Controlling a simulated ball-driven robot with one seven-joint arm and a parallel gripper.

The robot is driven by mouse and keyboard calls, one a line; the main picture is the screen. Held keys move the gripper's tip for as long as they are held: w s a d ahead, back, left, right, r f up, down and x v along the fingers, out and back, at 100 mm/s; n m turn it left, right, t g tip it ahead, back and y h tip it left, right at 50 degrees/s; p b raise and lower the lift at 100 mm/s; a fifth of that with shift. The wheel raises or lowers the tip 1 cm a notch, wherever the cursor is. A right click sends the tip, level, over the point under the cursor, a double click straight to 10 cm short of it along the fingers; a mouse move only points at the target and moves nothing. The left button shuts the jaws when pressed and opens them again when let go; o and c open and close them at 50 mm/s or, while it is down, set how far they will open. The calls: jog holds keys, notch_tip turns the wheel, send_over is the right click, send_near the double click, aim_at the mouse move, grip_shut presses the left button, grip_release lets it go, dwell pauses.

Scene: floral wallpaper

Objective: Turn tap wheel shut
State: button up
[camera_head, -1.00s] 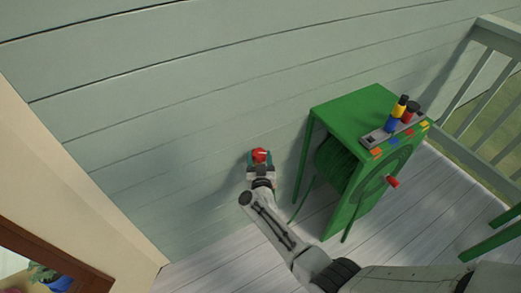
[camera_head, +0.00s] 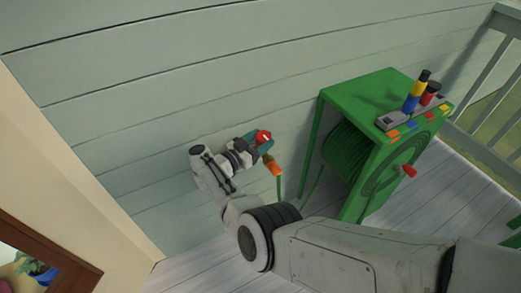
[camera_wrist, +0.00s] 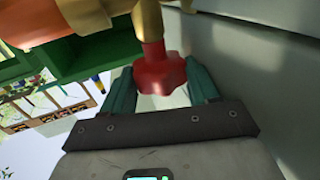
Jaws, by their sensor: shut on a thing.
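The red tap wheel (camera_head: 263,137) is at the siding wall, left of the green hose reel. In the wrist view the wheel (camera_wrist: 160,76) sits between the two teal fingers of my gripper (camera_wrist: 163,92), on a stem below a brass-coloured tap body (camera_wrist: 147,22). My gripper (camera_head: 262,143) is shut on the wheel and comes at it from the left in the head view. An orange hose connector (camera_head: 274,168) with a green hose hangs just below the wheel. The fingers partly hide the wheel's sides.
The green hose reel (camera_head: 364,88) stands close on the right, with bottles and a grey tray (camera_head: 392,120) on top and a red crank knob (camera_head: 409,170). A railing (camera_head: 487,110) is at far right. A potted plant (camera_head: 42,272) shows at lower left.

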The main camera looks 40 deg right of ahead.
jog(key=g+b, duration=0.1)
jog(key=m+b, duration=0.1)
jog(key=shift+w+f+g+b, duration=0.1)
jog(key=shift+w+g+b, duration=0.1)
jog(key=shift+g+b, duration=0.2)
jog(key=shift+d, duration=0.1)
jog(key=shift+r+m+g+b, duration=0.2)
jog(key=shift+m+g+b, duration=0.2)
jog(key=shift+g+b, duration=0.15)
jog(key=o, duration=1.1)
jog(key=shift+c, duration=0.2)
jog(key=shift+s+r+t+p, duration=0.15)
jog(key=shift+t+p, duration=0.2)
jog(key=shift+p, duration=0.5)
